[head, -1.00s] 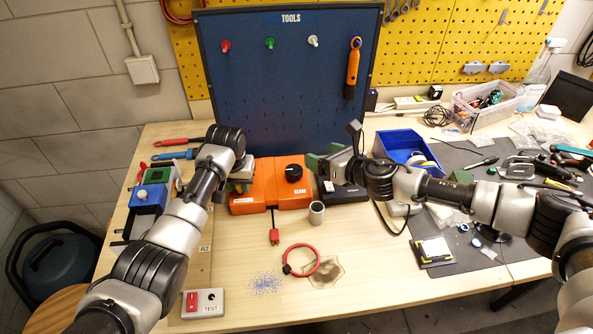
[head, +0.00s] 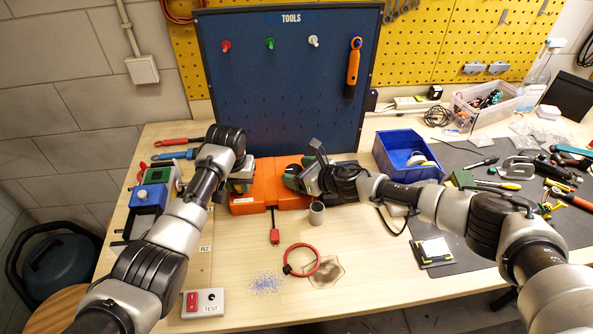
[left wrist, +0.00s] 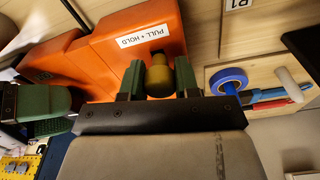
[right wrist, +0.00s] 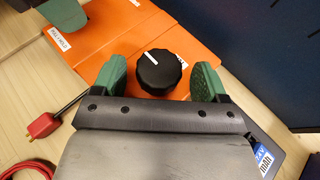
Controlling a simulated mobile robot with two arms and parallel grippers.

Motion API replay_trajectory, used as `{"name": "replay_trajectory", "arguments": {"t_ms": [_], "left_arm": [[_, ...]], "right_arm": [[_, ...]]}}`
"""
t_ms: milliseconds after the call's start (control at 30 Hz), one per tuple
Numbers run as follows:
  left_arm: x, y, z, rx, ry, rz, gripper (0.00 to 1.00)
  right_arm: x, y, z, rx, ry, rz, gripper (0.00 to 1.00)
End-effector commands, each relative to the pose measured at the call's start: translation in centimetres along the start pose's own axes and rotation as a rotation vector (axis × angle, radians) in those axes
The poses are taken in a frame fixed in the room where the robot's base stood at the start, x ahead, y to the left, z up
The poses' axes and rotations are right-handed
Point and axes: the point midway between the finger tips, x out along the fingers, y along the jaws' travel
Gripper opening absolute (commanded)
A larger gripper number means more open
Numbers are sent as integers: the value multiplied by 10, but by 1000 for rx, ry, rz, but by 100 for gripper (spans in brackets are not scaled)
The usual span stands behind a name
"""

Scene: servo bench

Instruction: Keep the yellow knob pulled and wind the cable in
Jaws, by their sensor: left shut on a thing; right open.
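The orange housing (head: 262,200) stands on the bench in front of the blue tool board. A label reading PULL + HOLD shows on it in the left wrist view (left wrist: 150,36). The yellow knob (left wrist: 160,76) sits between the green fingers of my left gripper (left wrist: 160,80), which is shut on it. The black winding knob (right wrist: 160,72) is on top of the housing. My right gripper (right wrist: 155,80) is open, with one green finger on each side of the black knob. The dark cable with a red plug (head: 274,236) hangs from the housing's front onto the bench.
A grey cup (head: 316,213) stands just right of the housing, close to my right gripper. A blue bin (head: 407,155) stands to the right.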

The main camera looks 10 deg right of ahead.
Motion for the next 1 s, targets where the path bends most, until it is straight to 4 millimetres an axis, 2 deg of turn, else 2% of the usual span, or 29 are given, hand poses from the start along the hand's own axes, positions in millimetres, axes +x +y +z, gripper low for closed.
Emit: {"name": "replay_trajectory", "arguments": {"t_ms": [133, 433, 733, 767, 1000], "left_arm": [[1, 0, 1, 1, -3, 0, 9], [1, 0, 1, 0, -4, 0, 9], [1, 0, 1, 0, -4, 0, 9], [1, 0, 1, 0, -4, 0, 9], [1, 0, 1, 0, -4, 0, 9]], "right_arm": [[8, 1, 0, 2, 0, 1, 74], [9, 0, 0, 2, 0, 0, 74], [9, 0, 0, 2, 0, 0, 29], [9, 0, 0, 2, 0, 0, 27], [9, 1, 0, 10, 1, -22, 27]]}}
